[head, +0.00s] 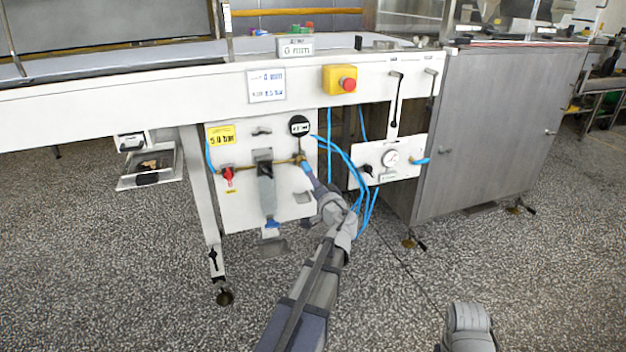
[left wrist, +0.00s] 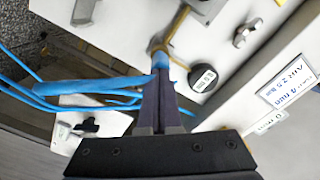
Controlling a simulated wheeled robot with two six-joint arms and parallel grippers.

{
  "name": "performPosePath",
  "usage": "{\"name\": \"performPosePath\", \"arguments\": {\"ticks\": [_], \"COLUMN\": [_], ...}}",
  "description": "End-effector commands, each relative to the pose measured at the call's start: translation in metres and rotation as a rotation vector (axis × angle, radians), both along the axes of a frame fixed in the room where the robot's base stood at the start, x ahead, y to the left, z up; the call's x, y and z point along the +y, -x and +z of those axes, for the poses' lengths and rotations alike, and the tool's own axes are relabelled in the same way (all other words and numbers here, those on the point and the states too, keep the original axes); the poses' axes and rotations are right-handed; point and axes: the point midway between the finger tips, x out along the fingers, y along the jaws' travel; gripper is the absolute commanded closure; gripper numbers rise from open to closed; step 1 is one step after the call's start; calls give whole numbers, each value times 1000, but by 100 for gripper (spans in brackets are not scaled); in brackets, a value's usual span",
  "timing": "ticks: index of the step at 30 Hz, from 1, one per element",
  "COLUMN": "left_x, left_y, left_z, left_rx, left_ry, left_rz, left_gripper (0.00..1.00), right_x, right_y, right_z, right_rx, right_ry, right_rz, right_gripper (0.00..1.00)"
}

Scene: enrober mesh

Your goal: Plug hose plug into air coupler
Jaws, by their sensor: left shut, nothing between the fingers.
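A brass pipe (head: 283,162) runs across the white panel, ending at the right in a blue fitting beside the round gauge. In the left wrist view the brass pipe (left wrist: 176,32) ends in this blue fitting (left wrist: 160,60), apparently the coupler. My left gripper (head: 306,172) is at that end; its fingers (left wrist: 159,76) are shut with nothing between them, their tips close at the fitting. A thick blue hose (left wrist: 95,87) comes from the left and passes behind the fingers; its plug end is hidden or merged with the fitting, so I cannot tell whether they are joined.
Blue hoses (head: 340,150) loop right of the panel towards a second panel with a gauge (head: 390,158). A black round gauge (head: 299,125), a grey filter unit (head: 266,185) and a red valve (head: 228,175) sit close by. A steel cabinet (head: 490,140) stands right. The floor in front is clear.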

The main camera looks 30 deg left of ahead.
Motion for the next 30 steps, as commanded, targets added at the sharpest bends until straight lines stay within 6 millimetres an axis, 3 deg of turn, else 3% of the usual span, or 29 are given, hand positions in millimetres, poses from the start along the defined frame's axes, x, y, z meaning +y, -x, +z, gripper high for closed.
{"name": "performPosePath", "arguments": {"ticks": [6, 14, 24, 30], "left_x": [-16, -22, -61, -75], "left_y": [14, 19, 54, 65], "left_z": [0, 0, 0, 0], "left_rx": [0, 0, -1, -1], "left_ry": [0, 1, 1, 1], "left_rz": [-1, -2, -3, -1], "left_gripper": [100, 100, 100, 100], "right_x": [0, 0, 0, 0], "right_y": [0, 0, 0, 0], "right_z": [0, 0, 0, 0], "right_rx": [0, 0, 0, 0], "right_ry": [0, 0, 0, 0], "right_rz": [0, 0, 0, 0], "right_gripper": [50, 50, 50, 50]}}
